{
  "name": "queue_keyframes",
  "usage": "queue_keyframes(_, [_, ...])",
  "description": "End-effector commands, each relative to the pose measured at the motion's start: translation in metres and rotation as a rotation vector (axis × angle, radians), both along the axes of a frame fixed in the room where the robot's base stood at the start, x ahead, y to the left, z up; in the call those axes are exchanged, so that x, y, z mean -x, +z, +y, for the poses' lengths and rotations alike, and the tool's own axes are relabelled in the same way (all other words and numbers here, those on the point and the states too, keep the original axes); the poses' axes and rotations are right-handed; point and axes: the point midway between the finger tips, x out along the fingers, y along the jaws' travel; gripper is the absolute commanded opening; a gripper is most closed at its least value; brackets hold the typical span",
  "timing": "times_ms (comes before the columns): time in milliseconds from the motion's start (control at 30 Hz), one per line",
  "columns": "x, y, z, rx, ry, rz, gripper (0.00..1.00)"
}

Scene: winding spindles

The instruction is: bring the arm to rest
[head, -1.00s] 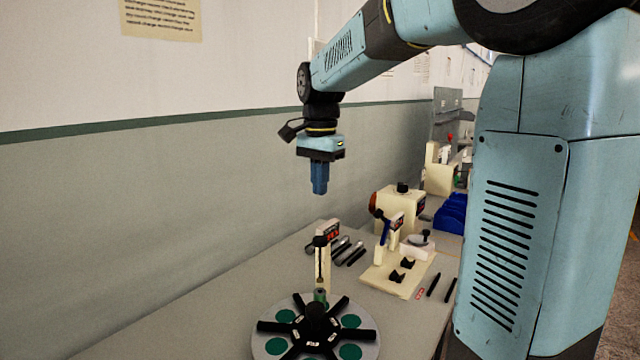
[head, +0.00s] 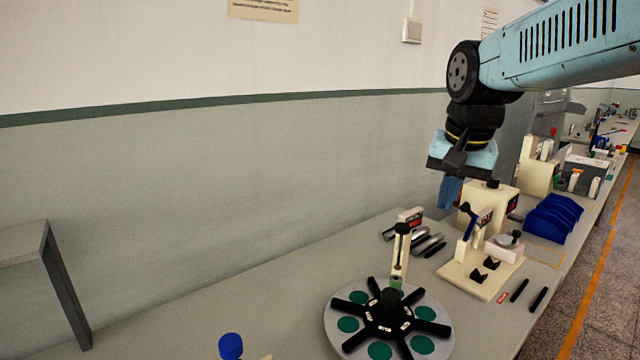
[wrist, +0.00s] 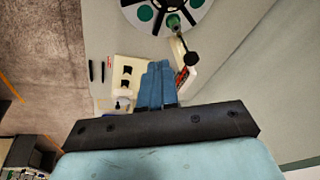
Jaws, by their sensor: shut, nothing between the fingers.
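My gripper (head: 450,192) hangs from the arm in the upper right of the head view, pointing down above the workbench. Its blue fingers are together with nothing between them. The fingers also show in the wrist view (wrist: 157,84), side by side over the bench. In the head view the gripper is in the air, in front of the grey wall and behind the cream fixture. The fingertips overlap the cream machine behind them in the picture, so their exact height above the bench is hard to tell.
A round turntable (head: 337,325) with black arms and green discs stands on the bench (head: 290,300). Beside it are an upright post (head: 401,255), a cream fixture (head: 455,272), a cream machine (head: 492,200) and blue bins (head: 553,218). The bench's left part is mostly clear.

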Motion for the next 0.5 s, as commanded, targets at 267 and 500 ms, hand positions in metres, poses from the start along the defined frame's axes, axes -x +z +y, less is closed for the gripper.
queue_keyframes(267, [0.063, -0.025, -0.010, 0.089, 0.232, -0.133, 0.00])
queue_keyframes(500, [0.090, -0.043, -0.014, 0.151, 0.354, -0.197, 0.00])
